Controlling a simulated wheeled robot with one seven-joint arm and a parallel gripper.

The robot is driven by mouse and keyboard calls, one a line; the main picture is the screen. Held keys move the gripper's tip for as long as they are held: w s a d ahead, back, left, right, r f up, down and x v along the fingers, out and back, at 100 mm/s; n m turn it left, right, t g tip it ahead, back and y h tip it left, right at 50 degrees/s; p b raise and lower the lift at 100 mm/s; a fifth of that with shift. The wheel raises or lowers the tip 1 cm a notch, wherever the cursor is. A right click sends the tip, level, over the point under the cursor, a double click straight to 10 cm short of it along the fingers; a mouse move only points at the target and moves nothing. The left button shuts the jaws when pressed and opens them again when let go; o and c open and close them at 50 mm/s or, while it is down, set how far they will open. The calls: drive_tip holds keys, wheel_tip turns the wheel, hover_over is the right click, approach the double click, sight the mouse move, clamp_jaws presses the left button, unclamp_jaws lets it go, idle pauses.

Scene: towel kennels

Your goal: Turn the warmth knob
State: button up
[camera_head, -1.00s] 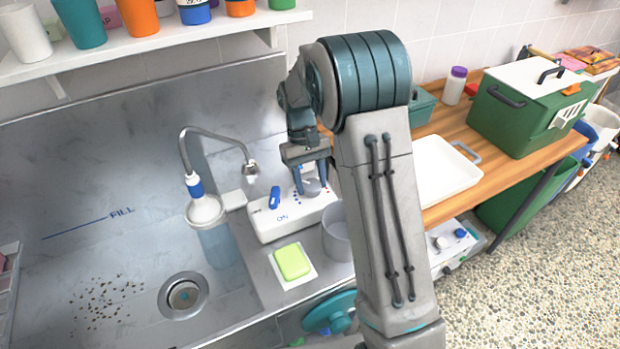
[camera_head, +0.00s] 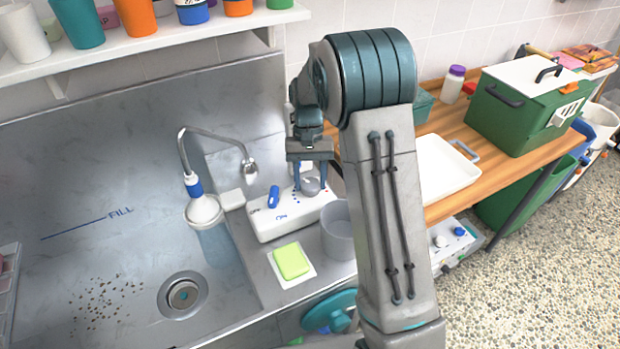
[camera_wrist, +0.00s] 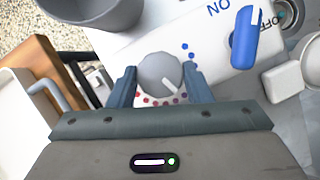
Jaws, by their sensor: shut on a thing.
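The warmth knob (camera_wrist: 158,70) is a round grey dial with a white pointer mark, on a white control box (camera_head: 287,223). In the wrist view its pointer slants to the lower right. Blue dots lie above right of it and red dots below it. My gripper (camera_wrist: 161,84) is shut on the knob, one blue-grey finger on each side. In the head view, my gripper (camera_head: 312,183) points down onto the box's right end, and its fingers partly hide the knob (camera_head: 311,187). A blue lever (camera_wrist: 244,38) stands on the same box, beside "ON" and "OFF" lettering.
A grey cup (camera_head: 338,232) stands close in front of the box. A yellow-green sponge (camera_head: 292,261) lies nearby. The sink with a curved spout (camera_head: 215,133) is to the left. A white tray (camera_head: 446,171) and green box (camera_head: 525,110) sit on the wooden counter to the right.

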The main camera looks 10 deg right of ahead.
drive_tip(key=o, duration=1)
drive_tip(key=v, duration=1.3)
drive_tip(key=shift+w+r+b, duration=0.2)
drive_tip(key=shift+r+b, duration=0.2)
drive_tip(key=shift+b, duration=0.05)
drive_tip(key=s+d+r+t, duration=0.1)
drive_tip(key=s+r+t, duration=0.1)
drive_tip(key=s, duration=0.5)
drive_tip(key=s+d+r+t, duration=0.1)
drive_tip(key=s+r+t, duration=0.1)
drive_tip(key=s, duration=0.5)
drive_tip(key=s+d+f+n+t, duration=0.1)
drive_tip(key=s+f+t, duration=0.2)
drive_tip(key=s, duration=1)
wheel_tip(320, 180, down, 2)
drive_tip(key=shift+s+d+f+t, duration=0.15)
drive_tip(key=shift+s+d+t, duration=0.05)
drive_tip(key=shift+d+t, duration=0.1)
